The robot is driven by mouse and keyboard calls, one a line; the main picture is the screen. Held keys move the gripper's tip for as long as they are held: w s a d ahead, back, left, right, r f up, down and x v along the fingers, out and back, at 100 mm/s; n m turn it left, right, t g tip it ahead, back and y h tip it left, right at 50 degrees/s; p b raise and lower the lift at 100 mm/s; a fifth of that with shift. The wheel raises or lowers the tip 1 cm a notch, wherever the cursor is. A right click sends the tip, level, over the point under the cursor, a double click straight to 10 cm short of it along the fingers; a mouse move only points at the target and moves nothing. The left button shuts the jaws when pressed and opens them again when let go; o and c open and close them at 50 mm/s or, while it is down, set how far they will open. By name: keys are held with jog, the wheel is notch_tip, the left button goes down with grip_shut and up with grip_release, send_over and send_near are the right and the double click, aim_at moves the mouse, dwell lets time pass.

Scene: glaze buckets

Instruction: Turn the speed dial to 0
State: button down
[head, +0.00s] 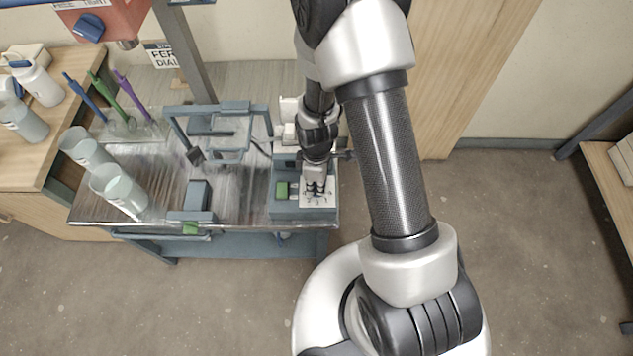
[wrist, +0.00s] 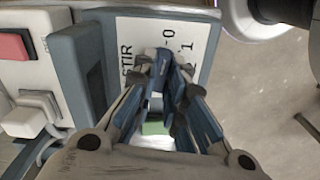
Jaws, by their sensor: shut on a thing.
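The white dial plate (head: 325,200) is on the blue-grey control box (head: 279,209) at the right end of the metal table. My gripper (head: 316,187) is over this plate, pointing down. In the wrist view the plate (wrist: 209,28) reads "STIR", with 0 and 1 along its right side. My gripper's fingers (wrist: 166,72) come close together over the middle of the plate and are shut on the speed dial. The fingers hide most of the dial, so I cannot tell which number it points to.
A green button (head: 282,189) is on the box just left of the plate. A blue-grey frame (head: 235,107) stands on the table to the left, with clear cups (head: 118,187) beyond it. Open floor lies in front and to the right.

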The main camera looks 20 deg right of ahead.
jog(key=c, duration=1.6)
grip_release()
jog(key=shift+c, duration=0.2)
notch_tip(320, 180, up, 12)
jog(key=shift+r, duration=0.1)
jog(key=s+r+m+t, duration=0.1)
jog(key=s+r+m, duration=0.2)
jog(key=r, duration=0.5)
jog(key=s+r+m+t, duration=0.1)
jog(key=s+r+m, duration=0.15)
jog(key=r, duration=0.55)
jog(key=s+r+m+t, duration=0.2)
jog(key=s+r+m, duration=0.5)
jog(key=s, duration=0.2)
jog(key=shift+s+d+r+t, duration=0.3)
